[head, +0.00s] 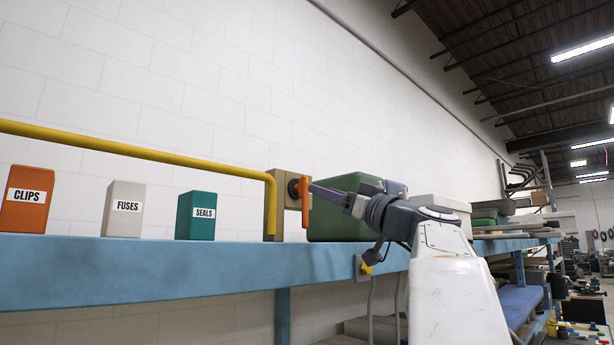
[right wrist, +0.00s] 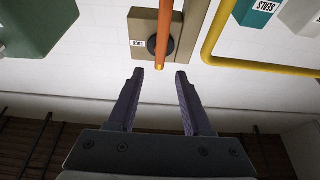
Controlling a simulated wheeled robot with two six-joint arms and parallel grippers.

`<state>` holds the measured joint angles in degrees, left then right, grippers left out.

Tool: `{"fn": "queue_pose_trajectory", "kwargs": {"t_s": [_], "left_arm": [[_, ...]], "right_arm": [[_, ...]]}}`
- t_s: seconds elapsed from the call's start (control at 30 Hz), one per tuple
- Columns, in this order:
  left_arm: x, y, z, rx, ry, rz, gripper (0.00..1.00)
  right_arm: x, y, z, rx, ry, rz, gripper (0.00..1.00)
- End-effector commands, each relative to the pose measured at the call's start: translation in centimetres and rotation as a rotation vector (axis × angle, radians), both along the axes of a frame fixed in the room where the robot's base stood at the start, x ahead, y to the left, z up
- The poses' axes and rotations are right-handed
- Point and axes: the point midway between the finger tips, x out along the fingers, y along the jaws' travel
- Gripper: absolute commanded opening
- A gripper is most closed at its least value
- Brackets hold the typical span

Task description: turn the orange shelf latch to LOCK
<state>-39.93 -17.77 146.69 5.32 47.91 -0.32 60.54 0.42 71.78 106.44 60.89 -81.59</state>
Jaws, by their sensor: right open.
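The orange latch (head: 305,203) is a bar on a dark round pivot, fixed to a tan block (head: 271,206) on the blue shelf. In the head view the bar hangs about straight down. In the right wrist view, which is upside down, the latch (right wrist: 166,32) reaches toward my gripper. A small white label (right wrist: 139,43) sits beside it on the block; its print is too small to read surely. My right gripper (head: 316,188) is open in front of the latch. Its fingertips (right wrist: 160,72) stand either side of the bar's end, with nothing gripped. My left gripper is out of view.
A yellow pipe (head: 150,150) runs along the wall and bends down left of the block. A green box (head: 340,222) stands close to its right. CLIPS (head: 27,212), FUSES (head: 124,222) and SEALS (head: 196,224) boxes stand left on the blue shelf (head: 130,272).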

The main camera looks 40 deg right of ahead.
Motion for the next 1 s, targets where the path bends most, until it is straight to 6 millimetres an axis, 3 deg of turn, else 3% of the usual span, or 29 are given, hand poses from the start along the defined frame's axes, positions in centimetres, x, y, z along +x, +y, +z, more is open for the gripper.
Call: {"fn": "queue_pose_trajectory", "kwargs": {"t_s": [0.03,0.3,0.77,0.83,0.9,1.0], "left_arm": [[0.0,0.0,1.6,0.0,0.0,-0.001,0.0],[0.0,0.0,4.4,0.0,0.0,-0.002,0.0],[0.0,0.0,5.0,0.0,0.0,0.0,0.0],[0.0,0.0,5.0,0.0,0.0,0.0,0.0],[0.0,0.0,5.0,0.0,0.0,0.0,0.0],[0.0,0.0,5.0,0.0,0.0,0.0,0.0]], "right_arm": [[1.0,0.2,1.2,0.003,0.001,0.006,0.5],[4.6,0.3,2.4,0.003,0.002,0.001,0.5],[5.7,0.3,2.4,0.001,0.002,-0.003,0.5],[5.7,0.3,2.4,0.001,0.002,-0.003,0.31],[5.7,0.3,2.4,0.001,0.002,-0.003,0.04],[5.7,0.3,2.4,0.001,0.002,-0.003,0.0]]}}
